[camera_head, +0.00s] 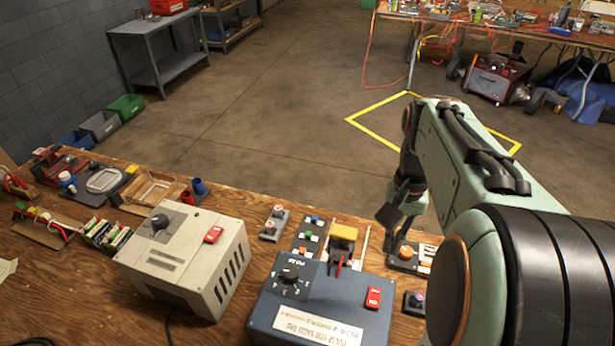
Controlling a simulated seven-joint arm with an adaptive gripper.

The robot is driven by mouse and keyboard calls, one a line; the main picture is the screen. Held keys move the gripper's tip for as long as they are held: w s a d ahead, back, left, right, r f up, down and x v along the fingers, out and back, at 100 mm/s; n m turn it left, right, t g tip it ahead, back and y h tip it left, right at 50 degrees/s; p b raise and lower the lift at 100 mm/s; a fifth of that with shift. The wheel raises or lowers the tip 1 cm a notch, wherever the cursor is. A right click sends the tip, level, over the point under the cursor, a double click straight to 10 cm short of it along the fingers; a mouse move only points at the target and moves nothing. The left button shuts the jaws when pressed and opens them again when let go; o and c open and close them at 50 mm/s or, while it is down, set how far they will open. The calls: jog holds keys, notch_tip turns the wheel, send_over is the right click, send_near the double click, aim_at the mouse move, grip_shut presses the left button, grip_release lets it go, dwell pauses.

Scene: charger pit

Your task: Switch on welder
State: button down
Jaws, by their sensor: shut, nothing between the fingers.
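A blue box (322,310) stands at the front of the wooden bench, with a black dial (289,273), a red rocker switch (374,298) and a white label only partly legible. To its left stands a light grey box (188,262) with a black knob (160,222) and a red switch (213,234). I cannot tell for sure which box is the welder, nor the switch positions. My gripper (393,232) is shut and empty, pointing down beyond the blue box's right rear corner, apart from both red switches.
A yellow-topped device (342,238) and small button boxes (274,223) stand behind the blue box. An orange-button box (408,254) is near my gripper. Several trays and parts crowd the bench's left side. Open floor (250,120) lies beyond the bench.

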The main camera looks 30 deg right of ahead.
aim_at(375, 296)
jog(key=shift+f, duration=0.1)
jog(key=f, duration=0.4)
jog(key=s+a+f, duration=0.1)
jog(key=f, duration=0.8)
jog(key=shift+s+a+f, duration=0.2)
jog(key=shift+a+f, duration=0.05)
jog(key=shift+f, duration=0.1)
jog(key=shift+f, duration=0.3)
jog(key=shift+w, duration=0.1)
jog(key=shift+w+d+r, duration=0.2)
jog(key=shift+w+d, duration=0.25)
jog(key=shift+d, duration=0.1)
